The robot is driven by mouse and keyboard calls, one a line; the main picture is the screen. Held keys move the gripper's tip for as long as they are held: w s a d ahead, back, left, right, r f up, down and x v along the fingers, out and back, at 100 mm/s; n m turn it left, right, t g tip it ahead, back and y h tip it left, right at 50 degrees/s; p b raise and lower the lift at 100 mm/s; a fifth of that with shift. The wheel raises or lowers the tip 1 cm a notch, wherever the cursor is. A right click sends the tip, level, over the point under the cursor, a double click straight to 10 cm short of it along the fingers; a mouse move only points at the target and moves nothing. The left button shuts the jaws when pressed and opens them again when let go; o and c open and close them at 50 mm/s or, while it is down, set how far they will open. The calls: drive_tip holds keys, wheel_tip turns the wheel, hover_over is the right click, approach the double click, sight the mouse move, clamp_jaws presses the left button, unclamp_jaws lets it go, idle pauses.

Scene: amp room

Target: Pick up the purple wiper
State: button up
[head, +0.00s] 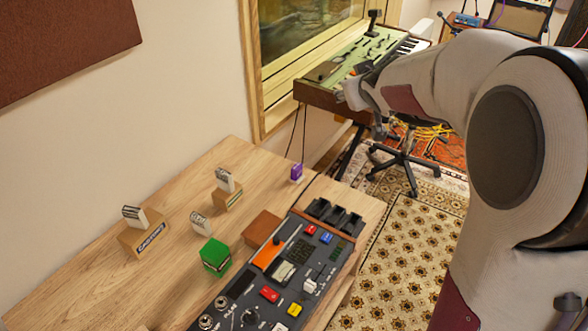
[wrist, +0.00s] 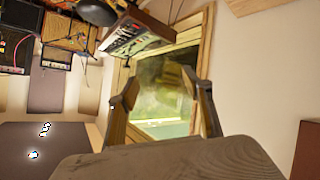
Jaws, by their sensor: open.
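The purple wiper (head: 296,172) is a small purple block with a pale base. In the head view it stands on the wooden table (head: 185,178), near the back right edge by the wall. It does not show in the wrist view. My gripper (wrist: 163,103) is open and empty in the wrist view, its two fingers spread apart with the window behind them. In the head view my arm reaches in from the right, and its end is up by the keyboard, above and to the right of the wiper, well clear of it.
A black mixer console (head: 285,270) fills the table's right front. A green block (head: 215,256), a brown box (head: 262,228) and several wooden blocks with pale tops, such as one at left (head: 143,238), stand nearby. The keyboard (head: 375,50) is beyond the table. Bare wood surrounds the wiper's left side.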

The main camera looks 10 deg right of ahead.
drive_tip(key=w+f+n+t+y, duration=0.1)
drive_tip(key=w+f+n+y, duration=0.35)
drive_tip(key=w+f, duration=1)
drive_tip(key=n+g+y, duration=0.2)
drive_tip(key=y, duration=0.6)
approach(299, 166)
drive_tip(key=w, duration=0.1)
drive_tip(key=w+a, duration=0.1)
drive_tip(key=shift+w+a, duration=0.3)
drive_tip(key=shift+a, duration=0.05)
drive_tip(key=shift+s+a+f+n, duration=0.15)
drive_tip(key=shift+s+f+n, duration=0.1)
drive_tip(key=shift+f, duration=0.1)
drive_tip(key=shift+x, duration=1.25)
drive_tip(key=shift+a, duration=0.1)
